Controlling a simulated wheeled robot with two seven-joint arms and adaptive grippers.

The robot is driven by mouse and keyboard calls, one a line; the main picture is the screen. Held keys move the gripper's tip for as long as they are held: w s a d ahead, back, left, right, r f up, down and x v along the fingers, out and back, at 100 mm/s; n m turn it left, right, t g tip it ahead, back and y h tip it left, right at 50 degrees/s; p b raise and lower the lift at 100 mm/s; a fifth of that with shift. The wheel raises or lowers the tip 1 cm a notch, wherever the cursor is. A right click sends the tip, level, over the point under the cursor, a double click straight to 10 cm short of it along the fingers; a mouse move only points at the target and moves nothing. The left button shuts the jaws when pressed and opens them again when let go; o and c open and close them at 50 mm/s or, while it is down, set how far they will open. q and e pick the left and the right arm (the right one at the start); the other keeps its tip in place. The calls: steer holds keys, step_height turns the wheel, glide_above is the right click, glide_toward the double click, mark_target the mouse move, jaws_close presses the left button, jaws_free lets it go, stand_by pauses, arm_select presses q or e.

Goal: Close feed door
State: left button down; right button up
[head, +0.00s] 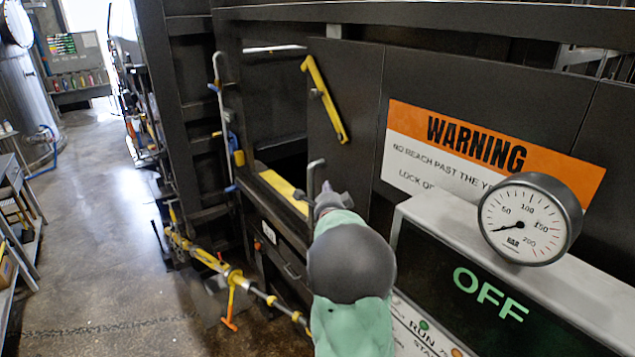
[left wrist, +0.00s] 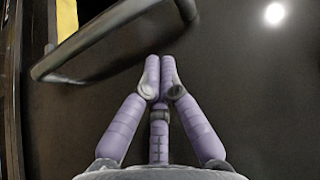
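The feed door (head: 345,95) is a dark flat panel with a diagonal yellow bar (head: 325,98) on it. A dark opening (head: 277,100) shows to its left, so the door stands open. A grey bent handle (head: 313,178) is at the door's lower left edge; it also shows in the left wrist view (left wrist: 105,42). My left gripper (head: 327,190) is just right of the handle in the head view. In the left wrist view its purple fingers (left wrist: 160,68) are together, with nothing seen between them, in front of the dark panel. The handle lies beyond and left of the fingertips.
A pressure gauge (head: 531,218) and a control box reading OFF (head: 487,293) stand at the right, close to my left arm. An orange and white warning sign (head: 480,150) is behind. A yellow-and-grey rod assembly (head: 235,278) is low at the left. Open floor lies further left.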

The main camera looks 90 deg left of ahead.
arm_select(q)
steer(key=shift+s+a+p, duration=0.65)
steer(key=shift+s+a, duration=0.65)
steer(key=shift+a, duration=0.1)
